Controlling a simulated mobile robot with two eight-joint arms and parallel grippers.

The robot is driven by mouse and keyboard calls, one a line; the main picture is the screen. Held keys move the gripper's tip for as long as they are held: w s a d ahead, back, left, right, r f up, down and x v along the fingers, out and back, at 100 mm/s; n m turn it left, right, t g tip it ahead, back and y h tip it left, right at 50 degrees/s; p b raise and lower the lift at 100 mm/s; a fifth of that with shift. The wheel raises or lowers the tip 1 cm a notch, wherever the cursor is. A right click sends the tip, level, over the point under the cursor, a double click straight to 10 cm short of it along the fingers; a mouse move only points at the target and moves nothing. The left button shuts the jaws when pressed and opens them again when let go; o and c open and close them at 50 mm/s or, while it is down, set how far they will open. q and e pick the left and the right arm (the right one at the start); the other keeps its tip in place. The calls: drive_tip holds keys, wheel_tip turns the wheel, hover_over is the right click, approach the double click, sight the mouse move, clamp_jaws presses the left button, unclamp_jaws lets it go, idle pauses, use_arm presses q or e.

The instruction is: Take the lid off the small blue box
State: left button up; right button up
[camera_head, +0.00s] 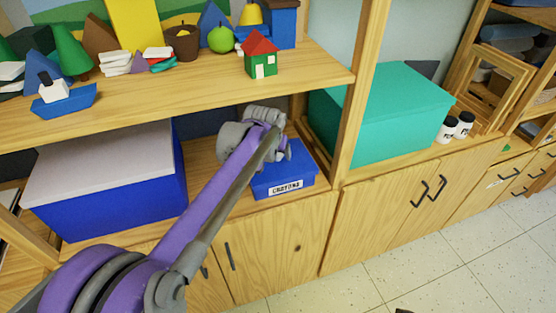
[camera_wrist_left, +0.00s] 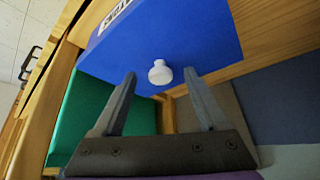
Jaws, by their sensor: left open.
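The small blue box (camera_head: 275,186) with a label reading "CRAYONS" stands on the lower shelf. In the left wrist view its blue lid top (camera_wrist_left: 200,35) fills the upper part, with a white round knob (camera_wrist_left: 160,72) on it. My left gripper (camera_head: 284,150) is over the box in the head view, and my wrist hides part of the box's top. In the left wrist view the left gripper (camera_wrist_left: 160,77) is open, with one fingertip on each side of the knob and visible gaps. Whether the knob is at fingertip depth is hard to tell. My right gripper is not in view.
A large blue box with a pale lid (camera_head: 105,163) stands left on the same shelf. A teal box (camera_head: 393,110) is right, beyond a wooden upright (camera_head: 354,85). The upper shelf (camera_head: 190,92) overhangs with toys, including a red-roofed house (camera_head: 261,60). Cupboard doors (camera_head: 375,215) are below.

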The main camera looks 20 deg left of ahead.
use_arm(q)
drive_tip(key=shift+w+f, duration=0.3)
drive_tip(key=shift+w, duration=0.2)
drive_tip(key=shift+w+f, duration=0.25)
drive_tip(key=shift+w, duration=0.2)
clamp_jaws()
